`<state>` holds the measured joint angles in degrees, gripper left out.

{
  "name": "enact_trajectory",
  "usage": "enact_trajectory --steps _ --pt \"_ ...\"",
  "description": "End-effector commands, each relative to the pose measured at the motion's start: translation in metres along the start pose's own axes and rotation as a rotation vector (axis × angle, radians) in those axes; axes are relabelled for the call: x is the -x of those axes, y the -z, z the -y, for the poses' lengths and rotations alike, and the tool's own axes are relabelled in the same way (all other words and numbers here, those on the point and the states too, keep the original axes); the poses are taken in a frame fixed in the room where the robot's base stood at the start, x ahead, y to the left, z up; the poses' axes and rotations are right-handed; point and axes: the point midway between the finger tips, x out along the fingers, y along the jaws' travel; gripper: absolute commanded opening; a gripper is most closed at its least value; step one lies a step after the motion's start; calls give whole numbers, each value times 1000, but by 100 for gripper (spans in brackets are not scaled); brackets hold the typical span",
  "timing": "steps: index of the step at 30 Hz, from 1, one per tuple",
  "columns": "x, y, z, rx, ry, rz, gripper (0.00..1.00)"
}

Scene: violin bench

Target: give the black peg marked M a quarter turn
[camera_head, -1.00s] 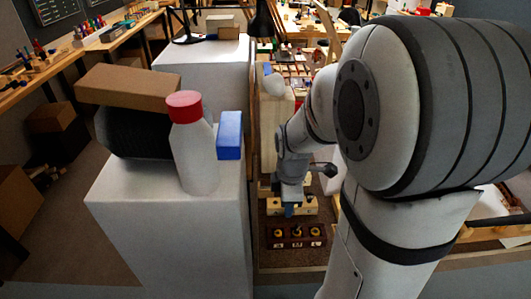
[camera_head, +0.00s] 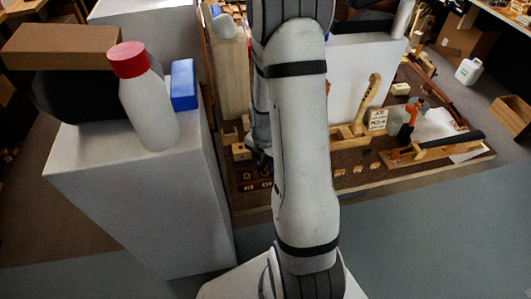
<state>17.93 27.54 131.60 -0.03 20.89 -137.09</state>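I cannot make out a black peg marked M in the head view; at this size no letter on a peg is readable. My gripper (camera_head: 261,162) is mostly hidden behind my own arm, low over the left part of the bench. Only a dark sliver of it shows, so its fingers and anything between them are hidden. It is close to a dark red-brown rack (camera_head: 252,186) with small light-coloured pieces in it. A pale wooden block (camera_head: 240,151) stands just left of it.
A white card with writing (camera_head: 378,119), a curved wooden piece (camera_head: 368,100), an orange-and-black tool (camera_head: 409,120) and a black bar (camera_head: 452,140) are on the right.

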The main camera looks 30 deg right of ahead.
Motion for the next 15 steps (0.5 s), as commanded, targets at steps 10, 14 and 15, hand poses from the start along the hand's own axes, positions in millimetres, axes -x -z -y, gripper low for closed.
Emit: enact_trajectory --steps 10,14,15 --pt "-18 0 0 -2 0 0 35" --pt "-18 0 0 -2 0 0 35" --pt "-18 0 0 -2 0 0 35"
